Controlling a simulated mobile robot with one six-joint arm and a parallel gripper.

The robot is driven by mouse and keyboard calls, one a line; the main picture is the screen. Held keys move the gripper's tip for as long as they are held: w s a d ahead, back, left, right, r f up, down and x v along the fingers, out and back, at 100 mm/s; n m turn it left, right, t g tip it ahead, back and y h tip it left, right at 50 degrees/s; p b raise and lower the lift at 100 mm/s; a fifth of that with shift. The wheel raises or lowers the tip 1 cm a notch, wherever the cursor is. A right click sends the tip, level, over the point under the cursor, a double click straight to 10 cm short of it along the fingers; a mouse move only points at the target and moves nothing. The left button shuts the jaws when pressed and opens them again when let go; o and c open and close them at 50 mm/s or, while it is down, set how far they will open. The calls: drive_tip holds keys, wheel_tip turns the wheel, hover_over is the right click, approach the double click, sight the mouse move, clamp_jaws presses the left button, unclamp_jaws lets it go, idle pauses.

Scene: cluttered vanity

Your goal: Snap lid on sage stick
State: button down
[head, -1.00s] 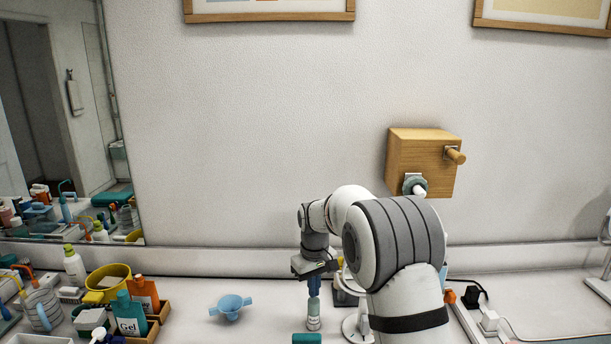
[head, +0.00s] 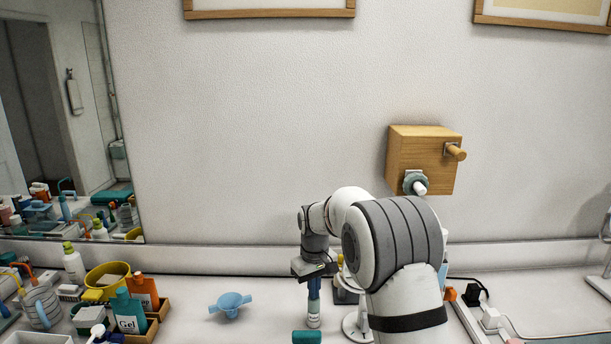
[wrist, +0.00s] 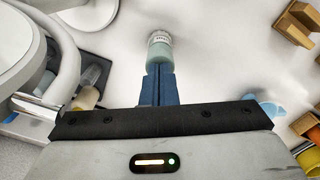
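The sage stick stands upright on the counter, with a white lower body (head: 313,321) and a sage-green upper part (head: 313,307) that looks like its lid. In the wrist view the sage part (wrist: 158,55) and the white, lettered part (wrist: 160,38) lie straight beyond my fingertips. My gripper (head: 314,297) is above the stick, blue fingers pointing down at its top. In the wrist view the fingers (wrist: 160,78) lie together with only a thin seam between them. The tips meet or nearly meet the sage part. Whether the lid is fully seated cannot be seen.
A teal object (head: 306,337) lies close in front of the stick. A blue cup with two side tabs (head: 230,305) sits to the left. Farther left are a gel bottle (head: 128,313) and a yellow bowl (head: 107,281). A round white base (head: 356,325) stands close right.

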idle(0.3)
drive_tip(key=shift+r+p, duration=2.5)
drive_tip(key=shift+r, duration=1.05)
drive_tip(key=s+d+r+m+t, duration=0.1)
drive_tip(key=s+d+r, duration=0.35)
drive_tip(key=s, duration=0.35)
drive_tip(key=s+d+r+m+t, duration=0.1)
drive_tip(key=s+d+r+m, duration=0.1)
drive_tip(key=s+d+r, duration=0.35)
drive_tip(key=s+d+f+m+t, duration=0.1)
drive_tip(key=s+d+m, duration=0.1)
drive_tip(key=s, duration=1.8)
drive_tip(key=shift+s+d+f+m, duration=0.2)
drive_tip(key=shift+d+m, duration=0.2)
drive_tip(key=shift+m, duration=0.1)
